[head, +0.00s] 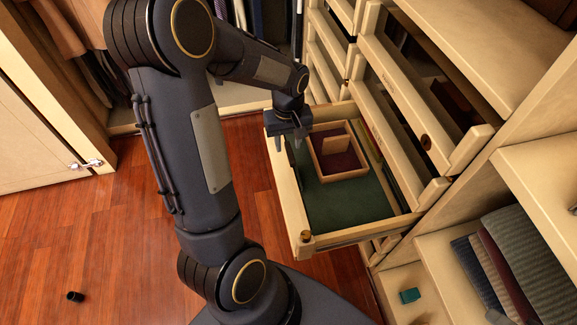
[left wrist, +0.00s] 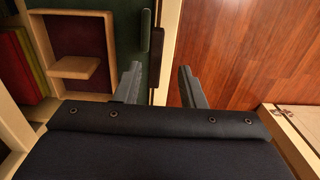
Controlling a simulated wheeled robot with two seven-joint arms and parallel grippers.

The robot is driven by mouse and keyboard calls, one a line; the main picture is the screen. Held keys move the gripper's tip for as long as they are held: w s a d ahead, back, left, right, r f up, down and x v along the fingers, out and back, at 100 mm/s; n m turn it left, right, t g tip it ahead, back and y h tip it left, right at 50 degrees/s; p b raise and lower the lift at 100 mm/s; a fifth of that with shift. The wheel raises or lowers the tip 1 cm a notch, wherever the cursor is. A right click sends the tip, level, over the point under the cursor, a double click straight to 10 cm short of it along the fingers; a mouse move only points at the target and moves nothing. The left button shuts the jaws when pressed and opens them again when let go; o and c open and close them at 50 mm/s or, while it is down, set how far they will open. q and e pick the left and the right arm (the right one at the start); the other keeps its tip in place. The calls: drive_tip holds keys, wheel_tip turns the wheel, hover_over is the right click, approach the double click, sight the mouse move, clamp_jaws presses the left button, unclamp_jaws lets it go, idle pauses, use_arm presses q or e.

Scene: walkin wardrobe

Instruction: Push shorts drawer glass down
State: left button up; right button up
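An open wooden drawer (head: 289,205) with a green lining stands pulled out from the cabinet. Its front rail (left wrist: 168,45) also shows in the left wrist view. I cannot clearly make out a glass pane on it. My left gripper (head: 288,140) is over the far end of the drawer front, pointing down. In the left wrist view its two fingers (left wrist: 160,80) are apart, one toward the drawer's inside and one toward the floor side, with the front rail between them in the picture. I cannot tell whether they touch it. My right gripper is not in view.
A wooden divider box (head: 341,177) with a dark red bottom lies in the drawer. More drawers (head: 400,125) sit above it at the right. Folded clothes (head: 525,265) lie on a lower right shelf. A small dark object (head: 75,297) lies on the otherwise clear left floor.

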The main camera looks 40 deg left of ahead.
sight(290, 151)
use_arm(q)
drive_tip(key=f, duration=0.2)
drive_tip(key=f+b, duration=0.1)
drive_tip(key=f, duration=0.4)
drive_tip(key=shift+w+f+b, duration=0.2)
drive_tip(key=shift+w+b, duration=0.15)
clamp_jaws()
